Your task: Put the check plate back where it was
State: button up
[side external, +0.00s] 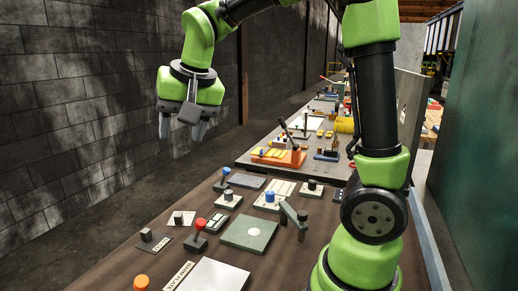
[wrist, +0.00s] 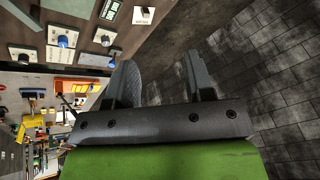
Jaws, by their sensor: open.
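My gripper (side external: 181,129) is open and empty. It hangs fingers down, high up and off the table's left edge in the side view; in the wrist view its two fingers (wrist: 160,65) stand apart with only floor between them. I cannot read the labels surely, so I cannot tell which piece is the check plate. Nothing touches my gripper.
The brown table (side external: 120,262) carries a green square plate (side external: 249,234), a red-knobbed lever (side external: 199,232), a blue-knobbed block (side external: 270,200) and a large pale plate (side external: 214,276) in front. An orange fixture (side external: 280,156) stands farther back. A block wall (side external: 70,110) runs along the left.

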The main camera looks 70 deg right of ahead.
jog(key=s+a+n+t+y, duration=0.1)
jog(key=s+a+n, duration=0.1)
jog(key=s, duration=0.6)
jog(key=s+a+n+t+y, duration=0.1)
jog(key=s+a+n, duration=0.1)
jog(key=s, duration=0.6)
jog(key=shift+s+a+t+y, duration=0.2)
jog(key=shift+a+t+y, duration=0.15)
jog(key=shift+a, duration=0.25)
